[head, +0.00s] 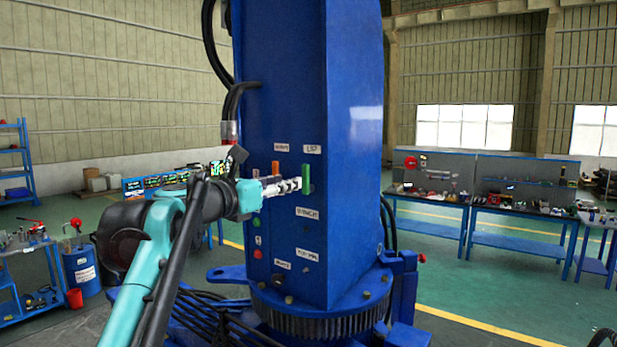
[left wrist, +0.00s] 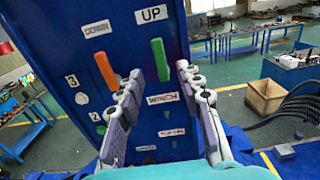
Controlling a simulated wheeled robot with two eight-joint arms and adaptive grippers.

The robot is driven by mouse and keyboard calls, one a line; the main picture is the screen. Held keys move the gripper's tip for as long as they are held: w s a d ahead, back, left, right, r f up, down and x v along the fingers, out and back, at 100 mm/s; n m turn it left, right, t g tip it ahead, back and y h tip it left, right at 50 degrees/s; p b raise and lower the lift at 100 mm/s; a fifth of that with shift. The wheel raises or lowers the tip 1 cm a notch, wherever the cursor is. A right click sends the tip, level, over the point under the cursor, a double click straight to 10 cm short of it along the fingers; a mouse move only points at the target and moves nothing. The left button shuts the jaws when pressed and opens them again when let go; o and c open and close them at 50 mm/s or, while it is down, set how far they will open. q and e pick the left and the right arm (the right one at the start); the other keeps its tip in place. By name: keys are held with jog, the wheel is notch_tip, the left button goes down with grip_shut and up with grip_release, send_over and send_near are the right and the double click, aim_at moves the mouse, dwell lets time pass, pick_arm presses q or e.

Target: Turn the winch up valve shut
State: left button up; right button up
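The green valve handle (head: 306,178) stands upright on the face of the blue crane column, below the UP label. It also shows in the left wrist view (left wrist: 160,60). An orange handle (left wrist: 105,70) tilts beside it under the DOWN label; the head view shows it too (head: 275,168). My left gripper (head: 297,184) is at the green handle. In the left wrist view its two fingers (left wrist: 160,78) are apart, with the green handle between or just beyond the tips. I cannot tell whether they touch it. My right gripper is out of view.
The blue column (head: 345,210) fills the middle, with a WINCH label (left wrist: 162,98) and buttons below the handles. Workbenches (head: 425,205) stand to the right. A cardboard box (left wrist: 265,98) sits on the floor. Black hoses (left wrist: 295,105) run beside the column's base.

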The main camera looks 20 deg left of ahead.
aim_at(304, 177)
pick_arm(q)
jog(key=p+x, duration=0.1)
jog(key=x, duration=0.5)
jog(key=shift+w+d, duration=0.1)
jog(key=shift+w, duration=0.25)
jog(key=shift+s, duration=0.1)
grip_shut()
